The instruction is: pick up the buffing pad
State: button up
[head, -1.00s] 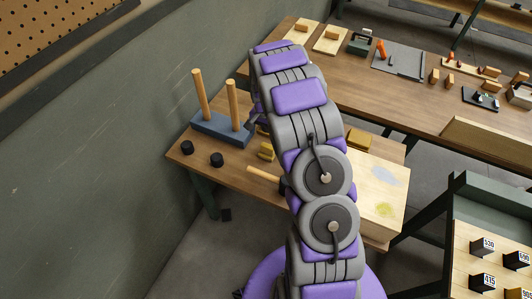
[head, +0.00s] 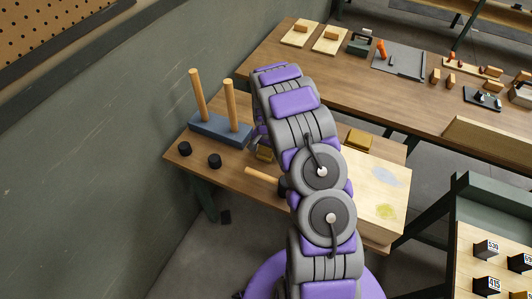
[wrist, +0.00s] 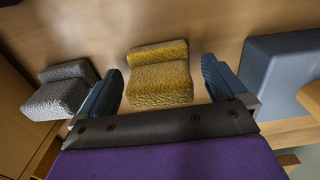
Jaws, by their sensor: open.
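A yellow, rough-textured pad (wrist: 160,82) with a raised step lies on the wooden bench, centred between my fingertips in the wrist view. It looks like the buffing pad. In the head view it shows partly (head: 265,154) beside my arm. My gripper (wrist: 162,76) is open, with one blue finger on each side of the pad and visible gaps. I cannot tell how far down the fingers reach. A grey pad of similar shape (wrist: 62,92) lies left of my left finger. In the head view my arm hides most of the gripper.
A blue block (head: 222,130) with two wooden pegs stands close by; it is right of my gripper in the wrist view (wrist: 285,75). Two black knobs (head: 200,155), a wooden handle (head: 262,174) and another yellowish piece (head: 360,139) are on the bench.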

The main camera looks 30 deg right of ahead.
jog(key=shift+d, duration=0.1)
jog(key=shift+c, duration=1.3)
jog(key=c, duration=0.9)
jog(key=shift+r, duration=0.1)
notch_tip(320, 180, up, 10)
jog(key=shift+f+p, duration=0.1)
jog(key=shift+p, duration=0.65)
